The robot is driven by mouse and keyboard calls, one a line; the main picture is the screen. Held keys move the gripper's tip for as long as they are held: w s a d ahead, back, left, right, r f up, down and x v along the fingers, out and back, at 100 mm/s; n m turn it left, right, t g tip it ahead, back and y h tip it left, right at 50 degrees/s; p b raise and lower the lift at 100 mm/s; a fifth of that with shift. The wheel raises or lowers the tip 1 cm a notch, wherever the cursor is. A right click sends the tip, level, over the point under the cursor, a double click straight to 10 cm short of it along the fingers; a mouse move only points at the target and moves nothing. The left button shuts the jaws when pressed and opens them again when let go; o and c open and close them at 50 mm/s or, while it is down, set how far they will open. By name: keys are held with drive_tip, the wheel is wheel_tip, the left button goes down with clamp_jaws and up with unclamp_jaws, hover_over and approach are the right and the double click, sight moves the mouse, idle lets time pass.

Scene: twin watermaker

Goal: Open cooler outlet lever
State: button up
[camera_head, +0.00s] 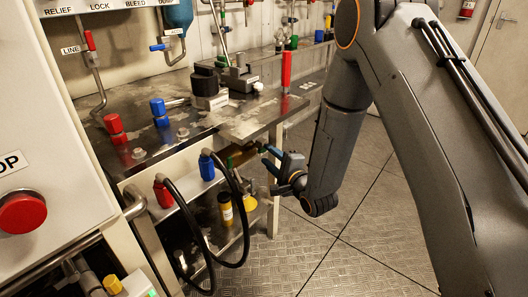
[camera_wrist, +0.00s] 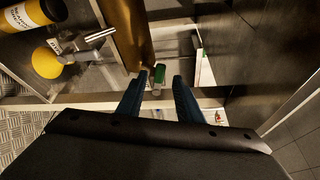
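A small green-ended piece (camera_wrist: 159,76), which looks like a lever grip, shows ahead of my fingers in the wrist view. I cannot read a label that confirms it is the cooler outlet lever. Nothing is clearly held. The lever's base is hard to make out.
A brass-coloured cylinder (camera_wrist: 128,35) lies close ahead. The metal bench (camera_head: 255,118) overhangs the shelf, and a white leg (camera_head: 274,190) stands close by. Black hoses (camera_head: 240,205) hang at left.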

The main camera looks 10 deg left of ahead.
drive_tip(key=shift+v, duration=1.2)
drive_tip(key=shift+c, duration=0.2)
